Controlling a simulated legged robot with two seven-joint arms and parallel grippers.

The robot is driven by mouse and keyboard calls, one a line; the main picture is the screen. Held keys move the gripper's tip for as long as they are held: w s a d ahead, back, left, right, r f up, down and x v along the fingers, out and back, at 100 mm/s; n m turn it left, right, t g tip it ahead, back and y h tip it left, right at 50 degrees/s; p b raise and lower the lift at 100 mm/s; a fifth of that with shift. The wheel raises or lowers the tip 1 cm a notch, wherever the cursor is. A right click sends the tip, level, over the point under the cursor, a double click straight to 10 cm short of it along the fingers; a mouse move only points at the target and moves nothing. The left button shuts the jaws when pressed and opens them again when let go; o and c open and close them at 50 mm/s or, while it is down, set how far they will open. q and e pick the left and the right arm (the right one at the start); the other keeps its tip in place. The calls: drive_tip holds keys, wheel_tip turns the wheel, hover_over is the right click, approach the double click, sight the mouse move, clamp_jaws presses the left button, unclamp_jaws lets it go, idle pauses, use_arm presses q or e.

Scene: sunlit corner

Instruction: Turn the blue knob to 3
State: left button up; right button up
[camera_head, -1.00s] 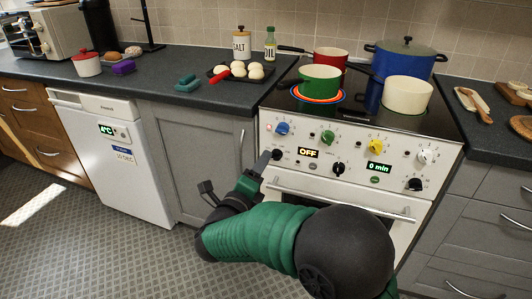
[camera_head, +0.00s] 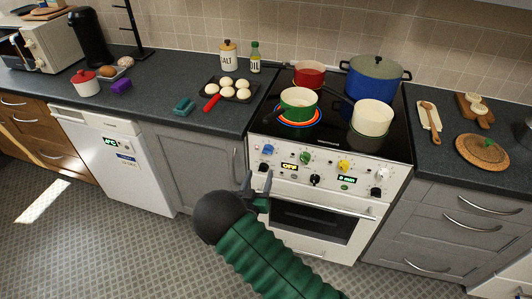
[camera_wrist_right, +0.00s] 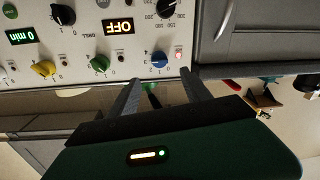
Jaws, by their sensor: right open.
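The blue knob (camera_head: 267,149) is the leftmost knob in the upper row on the white stove's front panel (camera_head: 330,172). It also shows in the wrist view (camera_wrist_right: 159,60), upside down, with small numerals around it; its pointer setting is too small to read. My right gripper (camera_head: 258,183) is open and empty, in front of the stove and lower in the picture than the knob. In the wrist view its two fingers (camera_wrist_right: 160,80) point toward the blue knob, one on each side of it, with no contact visible. My left gripper is not in view.
Green (camera_head: 305,158), yellow (camera_head: 344,165) and white knobs continue the row, with black knobs below. The oven handle (camera_head: 322,206) crosses beneath. Several pots, including a green pot (camera_head: 298,103), stand on the hob. A small red light (camera_wrist_right: 179,53) is beside the blue knob.

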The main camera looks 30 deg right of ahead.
sight(268, 151)
drive_tip(key=x, duration=1.1)
drive_tip(key=shift+d, duration=0.15)
drive_tip(key=shift+c, duration=0.5)
